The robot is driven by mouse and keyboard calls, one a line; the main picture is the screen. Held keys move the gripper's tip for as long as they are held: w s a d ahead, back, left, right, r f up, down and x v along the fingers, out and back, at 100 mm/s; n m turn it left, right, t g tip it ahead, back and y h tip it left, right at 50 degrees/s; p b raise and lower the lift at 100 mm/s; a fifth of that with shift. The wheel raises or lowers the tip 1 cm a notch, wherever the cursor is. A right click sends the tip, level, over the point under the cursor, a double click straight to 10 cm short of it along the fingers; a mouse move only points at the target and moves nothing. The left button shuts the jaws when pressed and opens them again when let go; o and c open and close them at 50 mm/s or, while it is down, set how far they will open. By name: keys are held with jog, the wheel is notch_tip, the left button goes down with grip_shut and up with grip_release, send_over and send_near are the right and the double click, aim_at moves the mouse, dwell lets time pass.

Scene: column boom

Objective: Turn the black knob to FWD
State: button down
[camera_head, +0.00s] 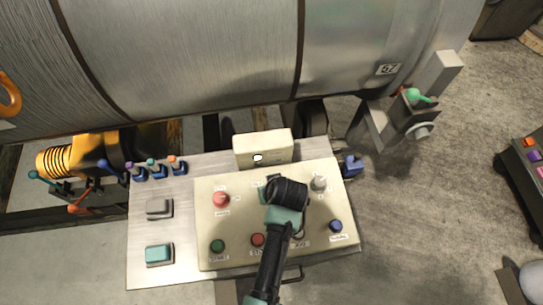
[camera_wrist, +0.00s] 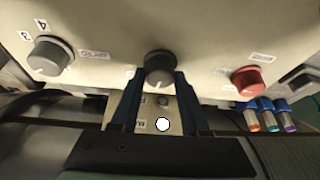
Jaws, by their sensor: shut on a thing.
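The black knob (camera_wrist: 158,70) sits on the cream control panel (camera_head: 205,240), in the upper middle of the wrist view. My gripper (camera_wrist: 160,77) has one dark finger on each side of the knob and is shut on it. In the head view my gripper (camera_head: 270,190) and wrist cover the knob, so it is hidden there. A small pale mark shows on the knob's lower part in the wrist view. I cannot read the labels around it, and I cannot tell which position it points to.
Green (camera_head: 217,246), red (camera_head: 257,240) and blue (camera_head: 336,226) buttons line the front. A raised box (camera_head: 262,148) with a white lamp stands behind, below the large metal cylinder (camera_head: 190,60).

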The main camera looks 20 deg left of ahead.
jog(key=m+p, duration=0.1)
jog(key=m, duration=0.1)
jog(key=m+h, duration=0.1)
jog(key=shift+s+a+r+m+t+p, duration=0.1)
jog(key=shift+a+m+t+p, duration=0.05)
jog(key=shift+m+t+p, duration=0.25)
jog(key=shift+a+m+h, duration=0.1)
jog(key=shift+m+h, duration=0.8)
jog(key=shift+m, duration=1.1)
jog(key=shift+c, duration=2)
grip_release()
jog(key=v, duration=1.2)
jog(key=shift+s+r+b, duration=0.3)
jog(key=shift+s+b, duration=0.05)
jog(key=shift+b, duration=0.05)
